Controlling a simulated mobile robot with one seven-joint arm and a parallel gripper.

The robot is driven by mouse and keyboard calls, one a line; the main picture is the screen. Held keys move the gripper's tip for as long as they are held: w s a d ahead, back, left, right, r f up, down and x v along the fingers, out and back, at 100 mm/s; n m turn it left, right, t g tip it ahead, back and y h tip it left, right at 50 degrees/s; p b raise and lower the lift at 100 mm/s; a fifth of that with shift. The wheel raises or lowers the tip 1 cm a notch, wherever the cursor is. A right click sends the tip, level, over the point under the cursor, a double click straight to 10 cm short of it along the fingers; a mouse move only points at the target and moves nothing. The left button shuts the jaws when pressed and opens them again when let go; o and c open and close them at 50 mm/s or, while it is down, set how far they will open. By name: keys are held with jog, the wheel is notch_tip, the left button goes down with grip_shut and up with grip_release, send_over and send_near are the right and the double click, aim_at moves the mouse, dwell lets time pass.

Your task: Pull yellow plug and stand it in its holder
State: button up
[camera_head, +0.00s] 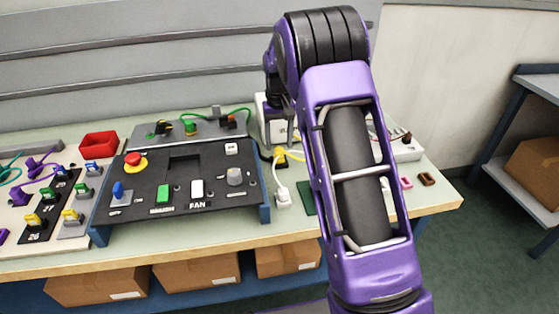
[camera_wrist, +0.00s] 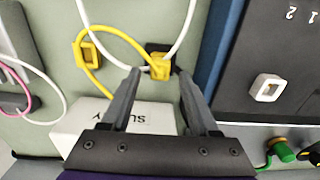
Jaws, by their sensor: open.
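A yellow plug (camera_wrist: 160,68) sits at a small black block (camera_wrist: 155,47) in the wrist view, with a yellow cable running from it. My gripper (camera_wrist: 157,74) is open, with its two fingertips on either side of the plug; I cannot tell whether they touch it. A yellow slotted piece (camera_wrist: 88,53), possibly the holder, stands left of the plug, and the yellow cable loops past it. In the head view, the yellow plug (camera_head: 280,160) shows small below the white supply box, and my arm covers part of that area.
The white supply box (camera_wrist: 110,119) lies under my fingers in the wrist view. A white cable arcs above the plug. The black FAN panel (camera_head: 188,180) with blue side supports stands close by. A red bin (camera_head: 99,145) and several coloured plugs are farther left.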

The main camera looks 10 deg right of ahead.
aim_at(279, 149)
jog(key=shift+f+b, duration=0.5)
jog(key=shift+f, duration=1.35)
jog(key=shift+p, duration=0.3)
grip_shut()
dwell(1.0)
jog(key=o, duration=0.6)
grip_release()
jog(key=shift+r, duration=0.1)
